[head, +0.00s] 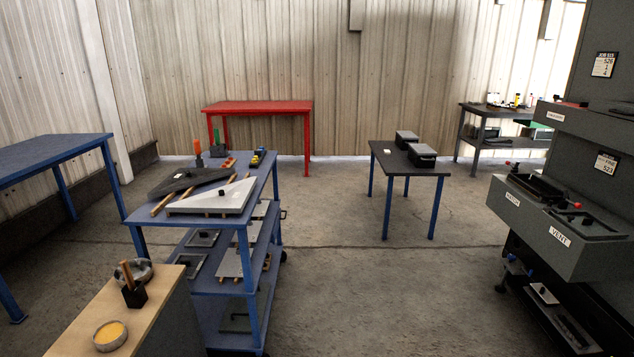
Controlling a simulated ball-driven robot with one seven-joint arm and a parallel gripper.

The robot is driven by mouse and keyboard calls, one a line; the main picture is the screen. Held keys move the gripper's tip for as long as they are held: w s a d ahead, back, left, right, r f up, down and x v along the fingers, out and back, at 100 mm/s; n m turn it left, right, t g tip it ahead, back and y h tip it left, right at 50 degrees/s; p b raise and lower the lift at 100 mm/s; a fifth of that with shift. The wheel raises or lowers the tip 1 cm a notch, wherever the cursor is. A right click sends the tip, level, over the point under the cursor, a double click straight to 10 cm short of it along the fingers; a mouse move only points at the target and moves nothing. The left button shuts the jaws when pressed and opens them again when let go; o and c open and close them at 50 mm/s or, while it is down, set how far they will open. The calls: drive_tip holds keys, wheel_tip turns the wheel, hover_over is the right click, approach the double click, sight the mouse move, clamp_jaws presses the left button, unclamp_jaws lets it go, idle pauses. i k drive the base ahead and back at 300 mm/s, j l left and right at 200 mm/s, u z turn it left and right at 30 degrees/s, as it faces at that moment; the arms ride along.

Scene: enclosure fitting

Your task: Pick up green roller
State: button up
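A thin dark green upright piece (216,136), which may be the green roller, stands at the far end of the blue cart (262,170). It is small in the head view, so I cannot be sure what it is. An orange upright piece (198,147) stands just left of it. My gripper does not show in the head view.
Dark (189,178) and light grey (212,199) triangular panels lie on the cart's top. A wooden counter (165,300) stands in front, a blue table (45,150) at left, a red table (258,107) behind, and a grey machine (565,225) at right. The middle floor is clear.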

sight(216, 129)
drive_tip(key=i+z, duration=0.1)
drive_tip(key=i, duration=1.75)
drive_tip(key=i+u, duration=0.1)
drive_tip(key=i, duration=0.5)
drive_tip(key=i+l, duration=0.1)
drive_tip(key=i, duration=0.55)
drive_tip(key=i+l+u, duration=0.15)
drive_tip(key=i, duration=0.45)
